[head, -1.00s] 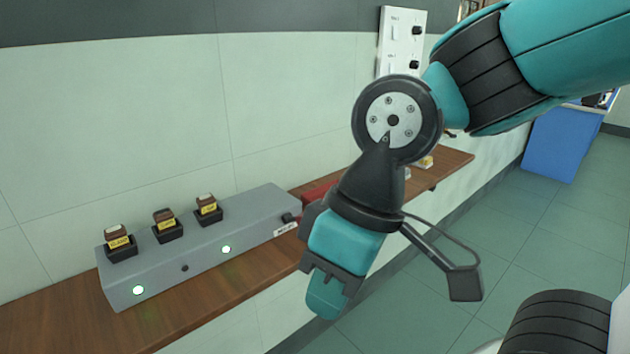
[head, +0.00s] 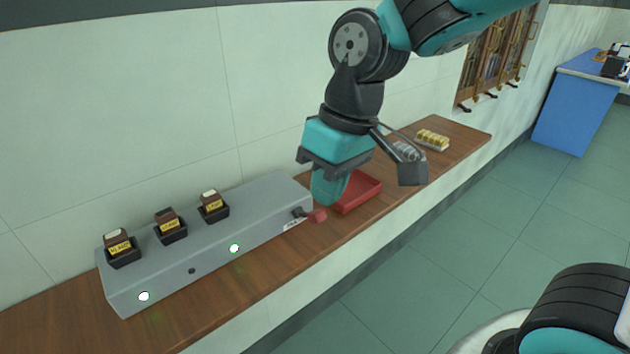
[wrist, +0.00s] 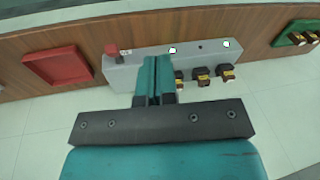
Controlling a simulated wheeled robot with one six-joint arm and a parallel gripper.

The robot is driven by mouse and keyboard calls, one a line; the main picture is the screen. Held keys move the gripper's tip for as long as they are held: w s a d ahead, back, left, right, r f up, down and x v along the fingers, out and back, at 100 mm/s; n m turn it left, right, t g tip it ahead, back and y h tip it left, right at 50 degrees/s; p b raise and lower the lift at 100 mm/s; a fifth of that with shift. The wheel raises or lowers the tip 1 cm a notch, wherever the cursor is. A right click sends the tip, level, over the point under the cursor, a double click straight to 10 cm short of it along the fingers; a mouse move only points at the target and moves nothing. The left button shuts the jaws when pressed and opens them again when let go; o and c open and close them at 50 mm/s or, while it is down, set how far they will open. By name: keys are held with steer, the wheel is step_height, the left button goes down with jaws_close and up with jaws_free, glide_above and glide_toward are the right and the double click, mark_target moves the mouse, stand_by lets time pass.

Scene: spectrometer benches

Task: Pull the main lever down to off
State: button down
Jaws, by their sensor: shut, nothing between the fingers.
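The main lever (head: 316,216) has a red knob on a dark stem at the right end of the grey box (head: 255,215). It sticks out from the box front, beside a small white label (head: 293,224). In the wrist view the red knob (wrist: 111,49) shows left of my fingers. My gripper (head: 326,198) is shut and empty, pointing down just above and behind the knob in the head view. In the wrist view its closed fingers (wrist: 157,70) lie over the box (wrist: 140,60). I see no contact with the lever.
Three dark switches with yellow labels (head: 170,226) stand on the box, and two green lamps (head: 234,248) glow on its front. A red tray (head: 360,190) lies right of the lever on the wooden shelf (head: 230,308). Yellow items (head: 432,140) sit farther along.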

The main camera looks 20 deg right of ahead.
steer(key=r+m+h+p, duration=0.2)
steer(key=p, duration=0.2)
glide_above(314, 211)
steer(key=shift+w+a+f, duration=0.15)
steer(key=shift+w+f, duration=0.3)
steer(key=shift+w, duration=0.05)
steer(key=f+p, duration=0.1)
steer(key=f, duration=0.2)
steer(key=f+p, duration=0.1)
steer(key=f, duration=0.2)
steer(key=f+p, duration=0.1)
steer(key=f, duration=0.2)
steer(key=shift+w+a+f, duration=0.1)
steer(key=shift+w+f, duration=0.15)
steer(key=shift+f, duration=0.05)
steer(key=f, duration=0.1)
steer(key=s+f+p, duration=0.1)
steer(key=f, duration=0.1)
steer(key=shift+s+d+f, duration=0.25)
steer(key=shift+s+d, duration=0.05)
steer(key=shift+s, duration=0.05)
steer(key=shift+f, duration=0.2)
steer(key=shift+s, duration=0.1)
